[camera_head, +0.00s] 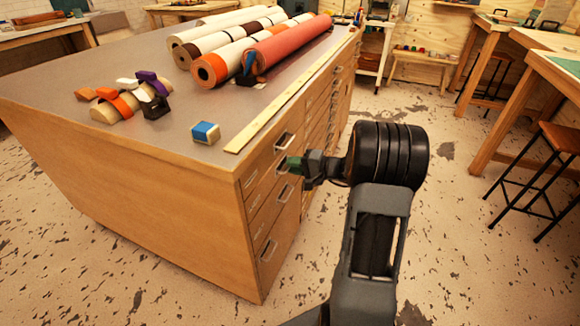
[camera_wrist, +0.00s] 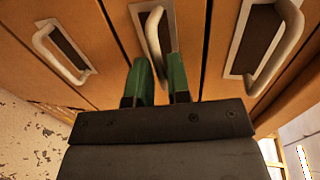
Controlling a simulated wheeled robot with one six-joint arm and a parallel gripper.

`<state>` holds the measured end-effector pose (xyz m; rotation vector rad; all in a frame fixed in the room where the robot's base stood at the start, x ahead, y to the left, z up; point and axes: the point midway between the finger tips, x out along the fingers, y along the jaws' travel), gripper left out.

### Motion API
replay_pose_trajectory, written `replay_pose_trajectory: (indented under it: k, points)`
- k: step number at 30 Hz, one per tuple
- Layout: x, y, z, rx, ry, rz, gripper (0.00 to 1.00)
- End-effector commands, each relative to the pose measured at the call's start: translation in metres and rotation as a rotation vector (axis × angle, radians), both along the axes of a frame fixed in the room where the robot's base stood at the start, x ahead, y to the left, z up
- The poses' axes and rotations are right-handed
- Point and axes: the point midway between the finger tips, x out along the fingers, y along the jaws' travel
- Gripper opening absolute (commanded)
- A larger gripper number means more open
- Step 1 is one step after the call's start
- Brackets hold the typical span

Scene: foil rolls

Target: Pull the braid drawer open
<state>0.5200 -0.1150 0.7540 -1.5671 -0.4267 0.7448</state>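My gripper (camera_head: 291,164) is at the front of the wooden drawer cabinet (camera_head: 150,200), near its close corner. Its two green fingers (camera_wrist: 161,76) are apart in the wrist view. The pale curved handle (camera_wrist: 155,35) of the middle drawer in that view lies ahead of the fingers, and its near end shows in the gap between them. I cannot tell whether they touch it. The drawers look shut. Small label marks on the fronts are too small to read, so I cannot tell which is the braid drawer.
Other handles show to the left (camera_wrist: 62,52) and right (camera_wrist: 270,45) in the wrist view. Foil rolls (camera_head: 285,45), a blue-topped block (camera_head: 206,133) and a wooden ruler strip (camera_head: 265,125) lie on the cabinet top. Open floor (camera_head: 470,260) is on the right, with a stool (camera_head: 550,150) beyond.

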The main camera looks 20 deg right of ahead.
Motion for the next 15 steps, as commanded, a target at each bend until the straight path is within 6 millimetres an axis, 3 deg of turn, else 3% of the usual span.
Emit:
replay_pose_trajectory:
  k: [15]
  points:
    - [0.01,0.0092,-0.0027,0.0,0.0,-0.001,0.18]
